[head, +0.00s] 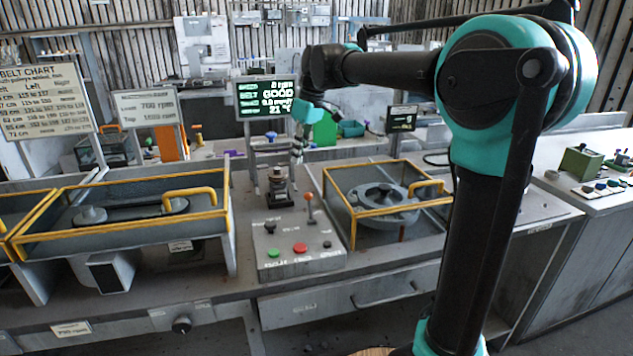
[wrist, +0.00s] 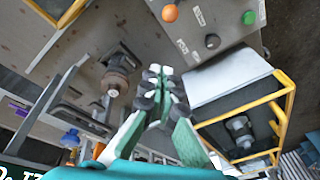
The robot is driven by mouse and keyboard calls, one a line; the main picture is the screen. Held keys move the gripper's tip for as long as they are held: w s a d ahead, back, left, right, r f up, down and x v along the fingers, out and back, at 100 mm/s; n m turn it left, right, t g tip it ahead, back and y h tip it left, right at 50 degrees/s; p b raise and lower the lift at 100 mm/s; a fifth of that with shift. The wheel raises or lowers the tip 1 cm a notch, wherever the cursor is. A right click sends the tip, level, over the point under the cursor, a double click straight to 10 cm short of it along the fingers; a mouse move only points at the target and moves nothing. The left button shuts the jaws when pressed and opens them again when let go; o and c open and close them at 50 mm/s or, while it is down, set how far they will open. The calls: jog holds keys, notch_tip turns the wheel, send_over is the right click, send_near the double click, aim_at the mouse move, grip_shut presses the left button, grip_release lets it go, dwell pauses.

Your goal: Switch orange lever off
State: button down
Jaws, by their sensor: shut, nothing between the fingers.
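The orange lever (head: 309,204) stands nearly upright at the back right of the grey control box (head: 333,262) in the head view. Its round orange knob (wrist: 170,13) shows at the top of the wrist view. My gripper (head: 299,152) hangs above and behind the box in the head view, apart from the lever. In the wrist view its green and dark fingertips (wrist: 160,92) are together and empty. The lever's base is hard to make out in the wrist view.
The box also carries a black knob (head: 270,227), a green button (head: 274,253) and a red button (head: 300,248). A dark fixture (head: 279,187) stands behind it. Yellow-framed guards (head: 228,215) flank the box, the right one (head: 352,230) close beside it. A screen (head: 265,98) stands behind.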

aim_at(310, 208)
jog(key=shift+f, duration=0.1)
jog(key=f, duration=0.3)
jog(key=s+f, duration=0.1)
jog(key=f, duration=0.5)
jog(key=shift+s+f, duration=0.1)
jog(key=shift+s, duration=0.15)
jog(key=shift+s+d, duration=0.3)
jog(key=shift+d, duration=0.2)
jog(key=shift+s, duration=0.1)
jog(key=shift+s+d+r+t, duration=0.1)
jog(key=shift+s+r+t, duration=0.1)
jog(key=shift+t, duration=0.1)
